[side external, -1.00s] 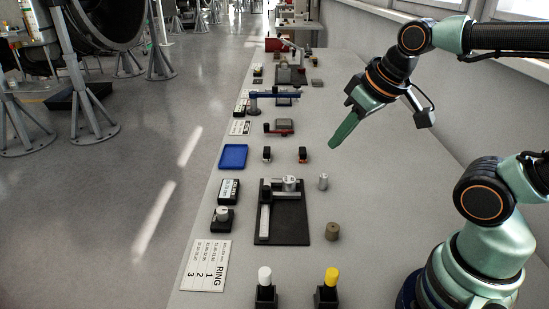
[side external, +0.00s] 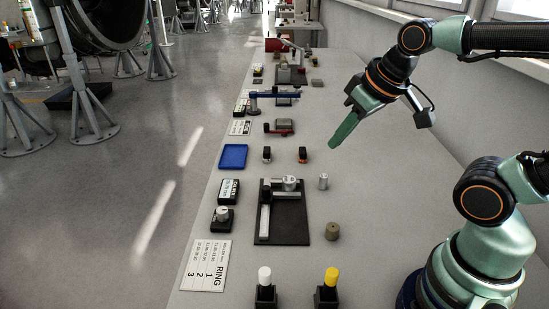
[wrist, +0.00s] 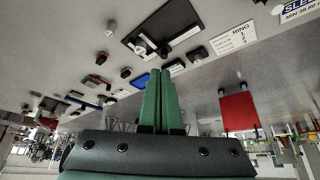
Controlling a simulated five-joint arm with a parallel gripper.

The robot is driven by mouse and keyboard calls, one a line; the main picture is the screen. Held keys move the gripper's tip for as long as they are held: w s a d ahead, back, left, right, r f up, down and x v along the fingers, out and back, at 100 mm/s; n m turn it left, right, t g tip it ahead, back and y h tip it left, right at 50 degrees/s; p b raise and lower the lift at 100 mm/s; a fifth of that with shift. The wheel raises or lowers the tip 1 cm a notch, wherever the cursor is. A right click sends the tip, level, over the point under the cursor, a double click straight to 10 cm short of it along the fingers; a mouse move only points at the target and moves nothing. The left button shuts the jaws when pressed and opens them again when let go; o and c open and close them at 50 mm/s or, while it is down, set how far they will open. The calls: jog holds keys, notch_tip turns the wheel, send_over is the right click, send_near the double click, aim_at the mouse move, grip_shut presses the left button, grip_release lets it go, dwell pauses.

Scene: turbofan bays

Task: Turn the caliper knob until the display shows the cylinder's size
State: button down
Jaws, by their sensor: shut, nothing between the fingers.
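The caliper is a black plate (side external: 290,225) with a silver rail (side external: 264,222); it also shows in the wrist view (wrist: 145,22). A silver cylinder (side external: 290,183) stands at the plate's far end by the jaws; whether they touch it, I cannot tell. The silver knob (side external: 222,212) on a black base is left of the plate. The display (side external: 229,190) is just beyond the knob, its digits too small to read. My gripper (side external: 334,146) is shut and empty, raised above the bench to the right of and beyond the caliper; its green fingers show in the wrist view (wrist: 160,75).
A small silver cylinder (side external: 323,182) and a grey-brown one (side external: 332,231) stand right of the plate. A RING card (side external: 206,265) and white-topped (side external: 265,276) and yellow-topped (side external: 331,276) posts are nearer. A blue tray (side external: 233,157) is farther left.

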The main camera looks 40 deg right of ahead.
dwell(0.3)
jog(key=c, duration=0.7)
grip_release()
jog(key=shift+w+a+r, duration=0.1)
jog(key=shift+w, duration=0.1)
jog(key=shift+o, duration=0.9)
jog(key=w+a+r+n+g, duration=0.1)
jog(key=w+a+n, duration=0.1)
jog(key=w, duration=0.3)
jog(key=shift+w+a+r+n, duration=0.2)
jog(key=shift+w+n, duration=0.2)
jog(key=shift+n, duration=0.5)
jog(key=n+g, duration=0.5)
jog(key=n, duration=0.6)
send_over(222, 210)
notch_tip(222, 210, down, 13)
notch_tip(222, 210, down, 11)
jog(key=shift+f, duration=0.2)
grip_shut()
